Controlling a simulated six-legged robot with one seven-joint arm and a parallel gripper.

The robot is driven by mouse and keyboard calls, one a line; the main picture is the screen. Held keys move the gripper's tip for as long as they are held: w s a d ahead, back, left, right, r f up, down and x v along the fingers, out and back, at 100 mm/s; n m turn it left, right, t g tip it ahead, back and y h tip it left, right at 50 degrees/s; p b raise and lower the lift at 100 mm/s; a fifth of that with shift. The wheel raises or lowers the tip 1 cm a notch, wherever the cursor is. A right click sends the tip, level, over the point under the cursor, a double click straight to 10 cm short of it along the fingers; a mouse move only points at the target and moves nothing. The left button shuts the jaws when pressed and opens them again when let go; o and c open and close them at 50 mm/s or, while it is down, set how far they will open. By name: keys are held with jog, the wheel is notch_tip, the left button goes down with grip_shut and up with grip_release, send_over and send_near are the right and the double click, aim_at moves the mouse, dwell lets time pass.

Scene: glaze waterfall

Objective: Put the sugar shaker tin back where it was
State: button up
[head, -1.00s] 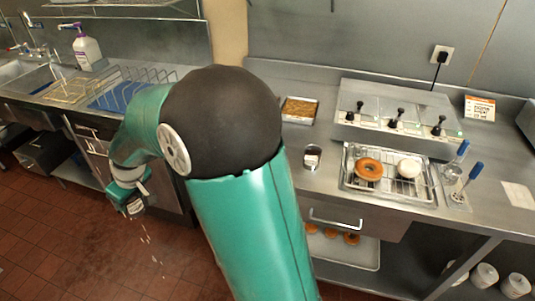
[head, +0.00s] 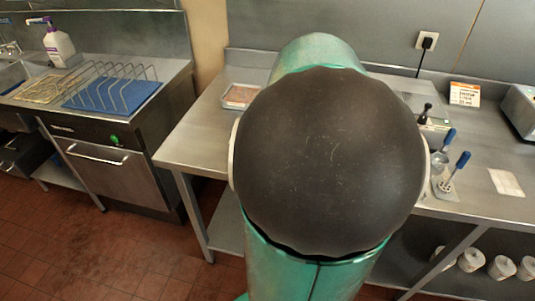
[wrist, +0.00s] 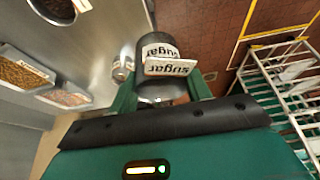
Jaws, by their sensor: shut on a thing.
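The sugar shaker tin (wrist: 158,52) is between the two green fingers of my gripper (wrist: 160,92) in the wrist view. Part of the tin is hidden by the fingers and wrist. In the head view my arm fills the middle, and the gripper and tin are hidden behind it.
A small shiny tin (wrist: 122,68) stands on the steel counter close to the left finger. Two trays of toppings (wrist: 25,72) lie further left. A wire rack (wrist: 285,85) is at right. Blue-handled tools (head: 448,150) stand at the counter's right.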

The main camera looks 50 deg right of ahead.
jog(key=s, duration=0.1)
jog(key=s+d+r, duration=0.1)
jog(key=s, duration=0.1)
jog(key=shift+s+d+r, duration=0.15)
jog(key=shift+s, duration=0.05)
jog(key=shift+d, duration=0.25)
jog(key=w+d+f, duration=0.2)
jog(key=w+f, duration=0.1)
jog(key=w+d+f, duration=0.6)
jog(key=w, duration=0.1)
jog(key=shift+w+d+f, duration=0.2)
jog(key=shift+w+f, duration=0.1)
jog(key=shift+f, duration=1.65)
jog(key=o, duration=1.1)
jog(key=shift+f, duration=0.15)
jog(key=shift+c, duration=0.2)
